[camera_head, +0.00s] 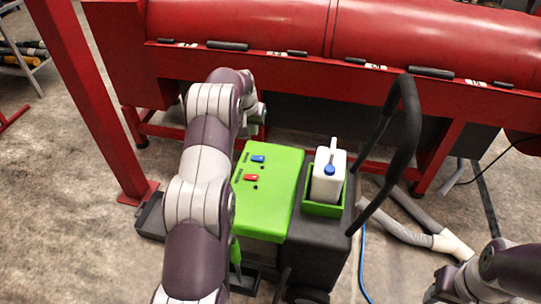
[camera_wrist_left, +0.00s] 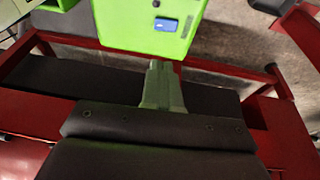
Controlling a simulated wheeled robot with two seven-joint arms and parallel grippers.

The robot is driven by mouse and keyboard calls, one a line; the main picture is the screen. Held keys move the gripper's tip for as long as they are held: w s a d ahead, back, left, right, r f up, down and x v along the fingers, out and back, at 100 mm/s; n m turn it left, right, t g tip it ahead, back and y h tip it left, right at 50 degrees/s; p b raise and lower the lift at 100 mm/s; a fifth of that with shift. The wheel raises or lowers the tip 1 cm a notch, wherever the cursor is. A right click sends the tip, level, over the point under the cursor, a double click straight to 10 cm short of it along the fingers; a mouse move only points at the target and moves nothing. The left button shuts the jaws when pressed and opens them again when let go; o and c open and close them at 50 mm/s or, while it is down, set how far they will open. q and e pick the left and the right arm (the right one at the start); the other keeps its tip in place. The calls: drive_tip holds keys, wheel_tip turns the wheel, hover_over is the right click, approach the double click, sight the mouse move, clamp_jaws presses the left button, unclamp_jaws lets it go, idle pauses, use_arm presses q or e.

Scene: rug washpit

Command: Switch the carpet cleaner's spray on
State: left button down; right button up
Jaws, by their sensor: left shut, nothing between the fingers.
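The carpet cleaner (camera_head: 278,215) stands in the middle of the head view, with a green top panel and a black body. A blue switch (camera_head: 258,159) and a red switch (camera_head: 251,178) sit on the panel; their labels are too small to read. The blue switch also shows in the left wrist view (camera_wrist_left: 166,24); the red one does not. My left gripper (camera_wrist_left: 163,72) is shut and empty, just off the panel's edge nearest the red machine, apart from the blue switch. In the head view it is mostly hidden behind my wrist. My right gripper's fingers are not visible.
A long red machine (camera_head: 300,28) runs behind the cleaner, close to my left gripper. A white bottle (camera_head: 328,175) stands in a green holder beside the black handle (camera_head: 405,130). A grey hose (camera_head: 405,232) and a blue hose (camera_head: 362,265) lie on the right floor. A red post (camera_head: 95,110) stands left.

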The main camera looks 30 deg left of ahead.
use_arm(q)
drive_tip(key=b, duration=0.3)
approach(261, 157)
drive_tip(key=x, duration=0.5)
drive_tip(key=shift+w, duration=0.1)
drive_tip(key=shift+f, duration=0.55)
